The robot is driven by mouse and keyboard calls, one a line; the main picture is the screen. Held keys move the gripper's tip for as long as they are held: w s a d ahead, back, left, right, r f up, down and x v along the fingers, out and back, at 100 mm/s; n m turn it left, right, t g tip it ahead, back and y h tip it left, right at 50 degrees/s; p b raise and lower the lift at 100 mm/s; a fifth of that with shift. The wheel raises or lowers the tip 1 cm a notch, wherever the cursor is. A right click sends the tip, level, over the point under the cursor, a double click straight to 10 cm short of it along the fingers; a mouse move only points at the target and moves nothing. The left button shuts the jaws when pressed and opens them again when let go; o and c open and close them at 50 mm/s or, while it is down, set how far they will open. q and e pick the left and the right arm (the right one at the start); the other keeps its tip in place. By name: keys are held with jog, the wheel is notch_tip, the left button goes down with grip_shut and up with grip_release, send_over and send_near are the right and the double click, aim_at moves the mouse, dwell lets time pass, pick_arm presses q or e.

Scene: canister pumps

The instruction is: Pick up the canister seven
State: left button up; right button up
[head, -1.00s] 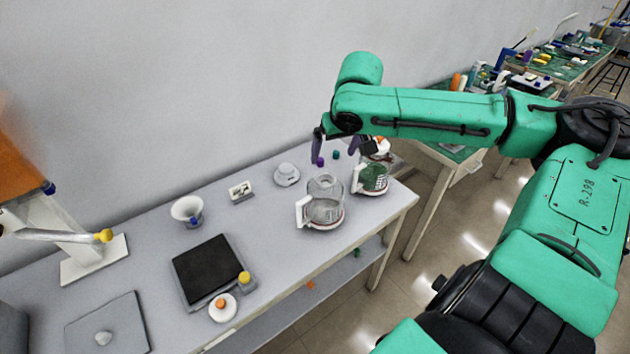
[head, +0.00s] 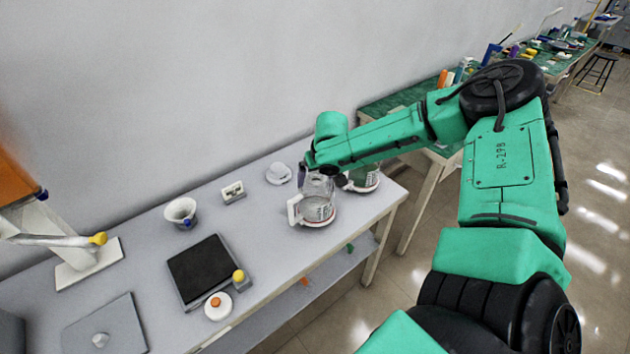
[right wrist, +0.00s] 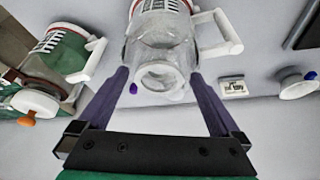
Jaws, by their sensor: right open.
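No label reading seven can be made out. A clear glass canister (head: 318,211) with a white handle stands near the right end of the table. A second canister with green contents (head: 364,180) stands behind it, partly hidden by my right arm. My right gripper (right wrist: 160,76) is open, with its purple fingers on either side of the clear canister's narrow end (right wrist: 161,76) in the right wrist view. Whether they touch it I cannot tell. The green canister also shows at the left of that view (right wrist: 58,58). My left gripper is not in view.
On the table (head: 265,235) are a black-topped scale (head: 203,268), a white cup (head: 181,211), a small white meter (head: 232,191), a white domed item (head: 279,173) and a white disc with an orange knob (head: 218,306). A wall stands close behind. The table's front middle is clear.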

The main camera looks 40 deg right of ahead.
jog(key=shift+s+r, duration=0.1)
jog(key=shift+s, duration=0.05)
jog(key=c, duration=1.6)
